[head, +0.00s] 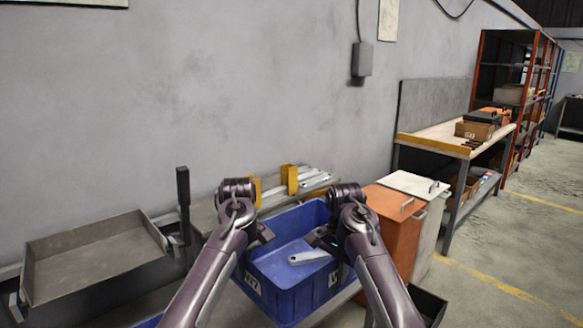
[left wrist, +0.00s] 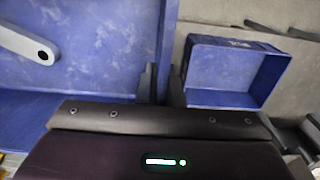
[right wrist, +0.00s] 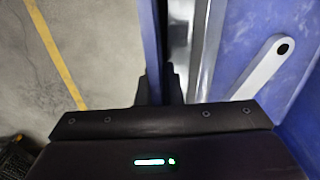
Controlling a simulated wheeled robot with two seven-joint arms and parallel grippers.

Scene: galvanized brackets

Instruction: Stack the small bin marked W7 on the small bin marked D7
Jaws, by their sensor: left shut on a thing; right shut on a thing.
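A blue bin (head: 285,288) is in front of me in the head view, held level between my grippers. A second blue bin (left wrist: 232,99), empty, sits lower in the left wrist view. Its label is too small to read, so I cannot confirm D7.
A grey tray (head: 95,255) stands at the left. Behind the bin is a bench (head: 205,215) with yellow blocks (head: 290,180) and metal strips. An orange box (head: 395,225) and a pale box (head: 415,185) stand close on the right. Open floor (head: 500,265) lies further right.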

